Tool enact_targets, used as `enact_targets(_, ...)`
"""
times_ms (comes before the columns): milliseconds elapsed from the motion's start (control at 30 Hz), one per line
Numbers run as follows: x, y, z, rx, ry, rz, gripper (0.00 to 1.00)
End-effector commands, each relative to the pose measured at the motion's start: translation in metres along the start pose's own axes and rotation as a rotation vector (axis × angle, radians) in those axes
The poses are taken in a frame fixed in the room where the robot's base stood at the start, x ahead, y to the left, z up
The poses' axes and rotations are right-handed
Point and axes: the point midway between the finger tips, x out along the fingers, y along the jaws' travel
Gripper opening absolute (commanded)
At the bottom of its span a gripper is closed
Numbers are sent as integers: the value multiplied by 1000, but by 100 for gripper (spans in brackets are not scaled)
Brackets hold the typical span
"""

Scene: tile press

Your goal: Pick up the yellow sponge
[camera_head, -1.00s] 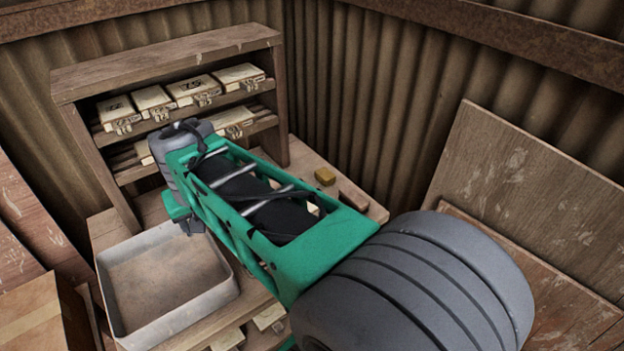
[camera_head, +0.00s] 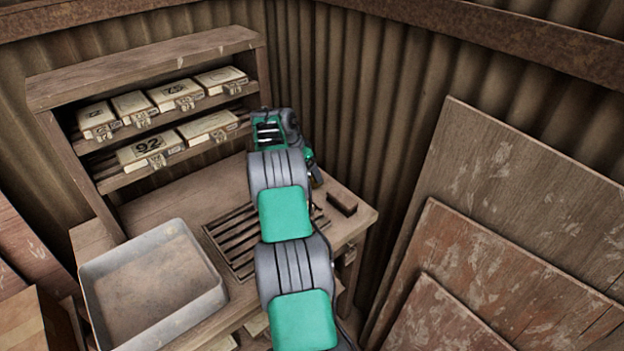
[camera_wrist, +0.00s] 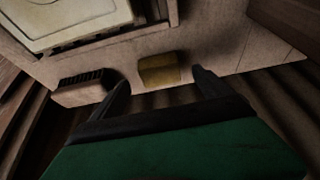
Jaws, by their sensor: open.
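The yellow sponge (camera_wrist: 160,70) is a small block on the wooden bench, in the middle of the wrist view. My gripper (camera_wrist: 160,76) is open, with one dark finger at the sponge's left and one at its right in that view. The sponge appears between the fingertips with gaps at both sides, and nothing is held. I cannot tell the height of the fingertips above the bench. In the head view my arm reaches to the bench's back right, and the gripper mostly hides the sponge.
A brown brush (camera_head: 342,203) lies near the sponge; it also shows in the wrist view (camera_wrist: 82,90). A shelf with labelled boxes (camera_head: 150,148) stands at the back left. A grey tray (camera_head: 205,308) and a slatted rack are on the bench. Corrugated walls close the corner behind.

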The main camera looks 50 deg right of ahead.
Motion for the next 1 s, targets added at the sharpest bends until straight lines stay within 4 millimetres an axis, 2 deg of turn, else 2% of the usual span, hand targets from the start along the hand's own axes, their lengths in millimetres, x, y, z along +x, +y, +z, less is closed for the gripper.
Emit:
enact_targets(200,36,1,0,0,0,1,89)
enact_targets(467,42,0,1,-2,0,-2,89)
enact_targets(1000,42,0,1,-2,0,-1,45)
